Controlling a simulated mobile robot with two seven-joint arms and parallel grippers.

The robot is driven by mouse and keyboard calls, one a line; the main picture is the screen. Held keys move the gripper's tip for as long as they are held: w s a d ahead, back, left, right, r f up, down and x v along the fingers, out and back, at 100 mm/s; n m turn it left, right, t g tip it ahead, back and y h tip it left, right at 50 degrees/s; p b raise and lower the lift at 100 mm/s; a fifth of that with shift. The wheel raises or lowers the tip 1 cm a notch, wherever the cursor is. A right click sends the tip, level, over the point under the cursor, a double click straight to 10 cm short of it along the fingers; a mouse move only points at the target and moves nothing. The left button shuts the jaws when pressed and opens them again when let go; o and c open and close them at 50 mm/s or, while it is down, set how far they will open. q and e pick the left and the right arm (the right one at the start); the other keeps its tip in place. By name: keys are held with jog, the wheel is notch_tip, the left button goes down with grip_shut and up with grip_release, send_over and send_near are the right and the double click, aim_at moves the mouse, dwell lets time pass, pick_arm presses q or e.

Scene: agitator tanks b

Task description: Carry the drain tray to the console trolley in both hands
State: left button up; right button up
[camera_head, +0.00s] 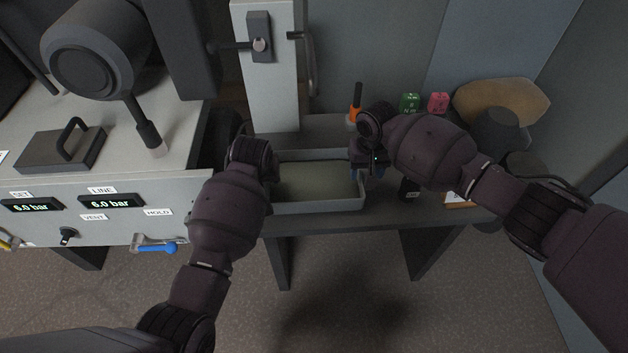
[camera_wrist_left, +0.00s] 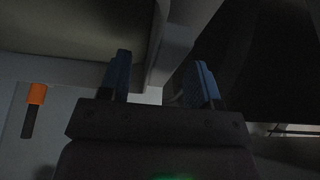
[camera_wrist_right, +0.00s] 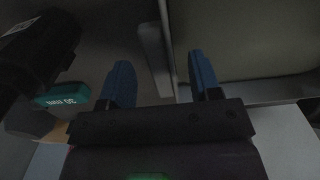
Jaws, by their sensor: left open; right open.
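The drain tray (camera_head: 318,208) is a shallow grey rectangular tray lying on the dark bench. My left gripper (camera_head: 272,170) is at its left end, and my right gripper (camera_head: 364,172) is at its right end. In the left wrist view the blue fingers (camera_wrist_left: 162,80) are open, with a tray wall (camera_wrist_left: 172,45) between them. In the right wrist view the blue fingers (camera_wrist_right: 162,78) are also open, with the other end wall (camera_wrist_right: 153,58) between them. Contact cannot be told. I cannot pick out the console trolley for certain.
A grey console (camera_head: 110,217) with pressure readouts and a blue-handled valve (camera_head: 157,247) stands left of the bench (camera_head: 385,218). An orange-and-black tool (camera_head: 355,108), a green block (camera_head: 409,103) and a pink block (camera_head: 438,102) are behind the tray. A pale column (camera_head: 270,90) rises behind it.

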pick_arm(q)
jog(key=shift+x, duration=1.3)
pick_arm(e)
jog(key=shift+f, duration=1.25)
pick_arm(q)
grip_shut()
pick_arm(e)
grip_shut()
